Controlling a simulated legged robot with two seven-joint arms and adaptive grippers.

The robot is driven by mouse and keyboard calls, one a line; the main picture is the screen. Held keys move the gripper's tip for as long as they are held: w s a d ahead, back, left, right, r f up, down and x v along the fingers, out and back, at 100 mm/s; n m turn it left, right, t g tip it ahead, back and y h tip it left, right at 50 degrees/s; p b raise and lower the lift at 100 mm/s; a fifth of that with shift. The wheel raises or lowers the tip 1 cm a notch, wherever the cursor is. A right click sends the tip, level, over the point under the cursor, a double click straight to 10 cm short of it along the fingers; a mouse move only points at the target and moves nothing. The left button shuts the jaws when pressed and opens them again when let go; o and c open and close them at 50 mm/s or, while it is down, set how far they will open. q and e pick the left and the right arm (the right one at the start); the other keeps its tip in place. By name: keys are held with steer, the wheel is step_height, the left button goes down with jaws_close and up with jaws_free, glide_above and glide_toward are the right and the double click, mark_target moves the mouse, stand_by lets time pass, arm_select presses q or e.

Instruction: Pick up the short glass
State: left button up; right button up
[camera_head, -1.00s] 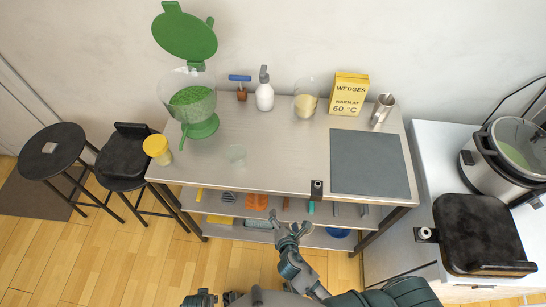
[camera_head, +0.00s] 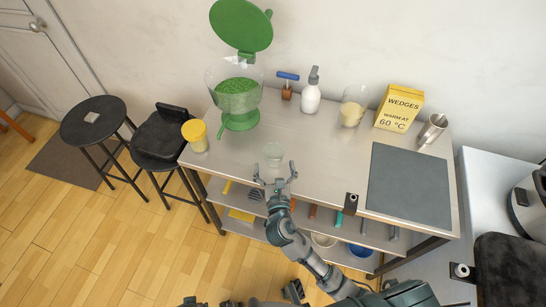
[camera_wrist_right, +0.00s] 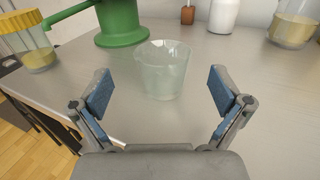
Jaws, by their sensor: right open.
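The short glass (camera_head: 273,153) is a small clear tumbler standing upright near the front edge of the table (camera_head: 318,163). In the right wrist view the glass (camera_wrist_right: 165,72) is just beyond and between the two fingers. My right gripper (camera_head: 276,182) is open and empty at the table's front edge, pointing at the glass and apart from it. In the wrist view the right gripper's (camera_wrist_right: 165,97) blue pads are spread wide on either side.
A green dispenser (camera_head: 240,122) stands behind the glass, and a yellow-lidded jar (camera_head: 196,136) is to its left. A white bottle (camera_head: 311,98), a beige-filled glass (camera_head: 351,112) and a yellow box (camera_head: 400,108) stand at the back. A grey mat (camera_head: 409,186) lies right. The table right of the glass is clear.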

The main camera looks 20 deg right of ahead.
mark_target(274, 145)
steer(key=shift+w, duration=0.3)
steer(key=x, duration=0.1)
steer(key=b+x, duration=0.1)
steer(key=x, duration=0.2)
steer(key=shift+w+d+f, duration=0.3)
steer(key=shift+w+d, duration=0.2)
steer(key=shift+w, duration=0.05)
steer(key=shift+s+a, duration=0.1)
steer(key=shift+a, duration=0.2)
steer(key=c, duration=1.1)
arm_select(q)
steer(key=v, duration=0.4)
arm_select(e)
steer(key=shift+r, duration=0.1)
steer(key=c, duration=0.3)
